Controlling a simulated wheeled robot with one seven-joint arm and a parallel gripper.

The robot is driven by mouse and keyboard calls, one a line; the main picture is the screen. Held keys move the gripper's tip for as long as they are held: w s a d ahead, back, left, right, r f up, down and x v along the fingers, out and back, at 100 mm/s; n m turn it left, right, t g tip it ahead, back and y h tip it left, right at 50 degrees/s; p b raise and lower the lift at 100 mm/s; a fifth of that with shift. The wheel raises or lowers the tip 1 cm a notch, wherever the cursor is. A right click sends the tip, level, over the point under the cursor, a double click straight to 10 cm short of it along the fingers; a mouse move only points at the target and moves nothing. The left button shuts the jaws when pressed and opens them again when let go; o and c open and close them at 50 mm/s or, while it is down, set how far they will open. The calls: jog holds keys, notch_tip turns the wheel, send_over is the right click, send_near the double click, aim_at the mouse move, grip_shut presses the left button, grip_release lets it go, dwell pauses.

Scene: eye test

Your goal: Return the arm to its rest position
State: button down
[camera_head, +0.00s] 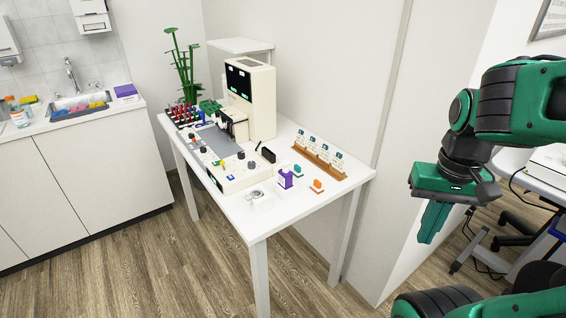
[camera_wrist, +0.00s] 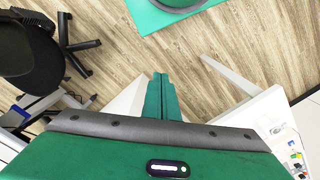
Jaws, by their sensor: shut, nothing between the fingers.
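My gripper (camera_head: 432,222) hangs at the right of the head view, pointing down, to the right of the white table (camera_head: 225,208) and apart from it. Its green fingers are together and hold nothing. In the wrist view the shut fingers (camera_wrist: 161,90) point away over the wood floor, with nothing between them. My green and black arm (camera_head: 520,105) reaches in from the right edge of the head view.
The table holds a cream machine (camera_head: 262,100), a wooden rack (camera_head: 320,160) and small coloured parts. A sink counter (camera_head: 75,120) stands at left. At right are a desk (camera_head: 540,190) and a black chair (camera_wrist: 25,50). Floor (camera_head: 130,265) is clear in front.

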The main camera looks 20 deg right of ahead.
jog(key=w+d+r+n+t+h, duration=0.1)
jog(key=w+r+n+t+h, duration=0.1)
jog(key=w, duration=1)
notch_tip(320, 180, up, 5)
jog(key=n+t+h, duration=0.3)
jog(key=n+t, duration=0.3)
jog(key=n, duration=0.1)
send_over(285, 164)
notch_tip(285, 164, down, 8)
jog(key=shift+w+f, duration=0.1)
jog(key=shift+w, duration=0.05)
jog(key=shift+f, duration=0.8)
